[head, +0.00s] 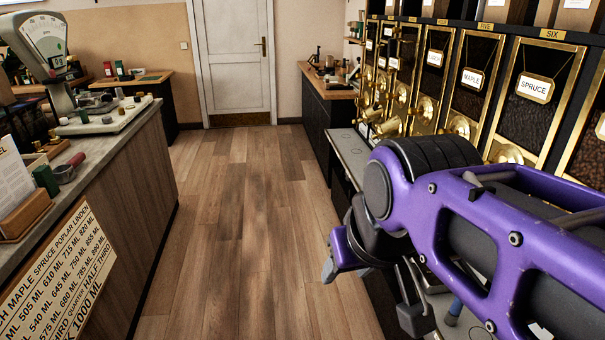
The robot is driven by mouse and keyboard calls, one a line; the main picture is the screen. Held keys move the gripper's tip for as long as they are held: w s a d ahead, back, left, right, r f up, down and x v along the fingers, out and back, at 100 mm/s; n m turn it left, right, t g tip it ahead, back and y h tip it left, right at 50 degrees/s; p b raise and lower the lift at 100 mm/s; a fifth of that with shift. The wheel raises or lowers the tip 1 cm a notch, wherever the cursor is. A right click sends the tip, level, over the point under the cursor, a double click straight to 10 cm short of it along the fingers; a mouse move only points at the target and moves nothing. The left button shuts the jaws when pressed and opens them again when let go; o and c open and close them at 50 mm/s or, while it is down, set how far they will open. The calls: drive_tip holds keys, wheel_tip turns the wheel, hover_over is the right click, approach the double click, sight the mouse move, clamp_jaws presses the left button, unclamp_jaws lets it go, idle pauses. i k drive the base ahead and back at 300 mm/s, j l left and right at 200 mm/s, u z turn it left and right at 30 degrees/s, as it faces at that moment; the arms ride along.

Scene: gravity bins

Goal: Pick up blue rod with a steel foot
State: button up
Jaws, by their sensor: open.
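A short blue piece (454,309) shows below my purple arm at the lower right, and it looks like part of the blue rod. Most of it is hidden behind the arm, and I cannot make out a steel foot for sure. My gripper (370,296) hangs at the arm's end, pointing down in front of the right-hand counter. Its fingers are spread apart with nothing visible between them. The blue piece is to the right of the fingers and apart from them in the picture.
Brass-framed gravity bins (470,77) with labels such as MAPLE and SPRUCE line the right wall above a grey counter (350,150). A wooden counter (110,170) with a scale (45,50) and a volume sign (60,275) stands left. The wooden floor (250,230) between is clear.

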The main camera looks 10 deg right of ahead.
sight(451, 319)
drive_tip(key=i, duration=1.15)
drive_tip(key=i+z, duration=0.2)
drive_tip(key=z, duration=0.3)
drive_tip(key=i+j+z, duration=0.1)
drive_tip(key=z, duration=0.4)
drive_tip(key=i, duration=0.1)
